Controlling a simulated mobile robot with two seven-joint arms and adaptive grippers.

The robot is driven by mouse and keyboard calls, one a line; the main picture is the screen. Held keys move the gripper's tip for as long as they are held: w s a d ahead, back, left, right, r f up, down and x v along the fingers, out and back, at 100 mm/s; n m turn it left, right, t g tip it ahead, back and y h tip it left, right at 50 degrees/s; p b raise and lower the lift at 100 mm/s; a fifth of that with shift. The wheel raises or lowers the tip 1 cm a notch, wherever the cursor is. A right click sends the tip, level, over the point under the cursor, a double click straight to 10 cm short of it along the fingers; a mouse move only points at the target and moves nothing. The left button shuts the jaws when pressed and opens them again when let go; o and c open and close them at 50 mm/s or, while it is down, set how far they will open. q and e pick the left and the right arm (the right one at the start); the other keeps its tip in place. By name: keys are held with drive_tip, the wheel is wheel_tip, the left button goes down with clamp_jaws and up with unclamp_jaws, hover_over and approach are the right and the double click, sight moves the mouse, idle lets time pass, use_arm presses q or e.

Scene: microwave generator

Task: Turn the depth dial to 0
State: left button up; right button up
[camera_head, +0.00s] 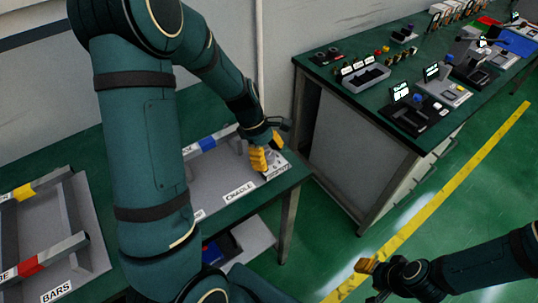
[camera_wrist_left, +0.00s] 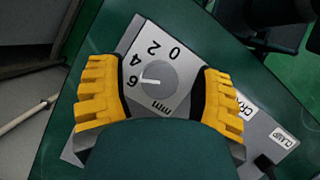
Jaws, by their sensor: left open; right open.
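The depth dial is a grey round knob (camera_wrist_left: 157,81) on a light plate marked 0, 2, 4, 6 and mm in the left wrist view. Its white pointer mark faces the 6. My left gripper (camera_wrist_left: 157,74) is open, with its yellow fingers on either side of the dial plate and a gap to the knob on both sides. In the head view my left gripper (camera_head: 264,157) is over the dial corner of the bench and mostly hides the knob. My right gripper (camera_head: 370,278) is low at the right, away from the dial, with its opening hard to see.
The dial sits at the right end of a grey fixture with a CRADLE label (camera_head: 238,191). A BARS rack (camera_head: 85,258) stands at the left. A second green table (camera_head: 345,105) with instruments stands at the back right, beyond a floor gap.

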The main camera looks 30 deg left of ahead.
use_arm(q)
clamp_jaws()
